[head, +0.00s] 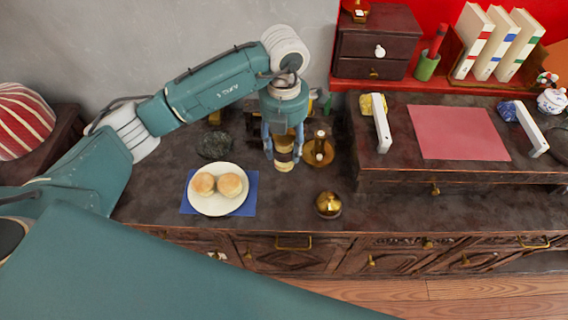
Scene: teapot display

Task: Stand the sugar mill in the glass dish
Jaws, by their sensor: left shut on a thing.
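My left gripper (283,148) points down over the back of the dark counter, its blue fingers shut on the sugar mill (284,165). The mill looks upright, pale wood with a dark band. Its upper part is hidden by the fingers, and I cannot tell whether its base touches the counter. Just right of it is a round amber dish (328,157), seemingly the glass dish. A small dark bottle or mill (319,141) with a pale top stands in or right at this dish. My right gripper is not in view.
A white plate (217,208) with two buns lies on a blue napkin (251,190) to the left. A dark stone-like bowl (214,145) is behind it. A brass bell (328,205) stands in front. A raised shelf with a pink mat (458,133) is to the right.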

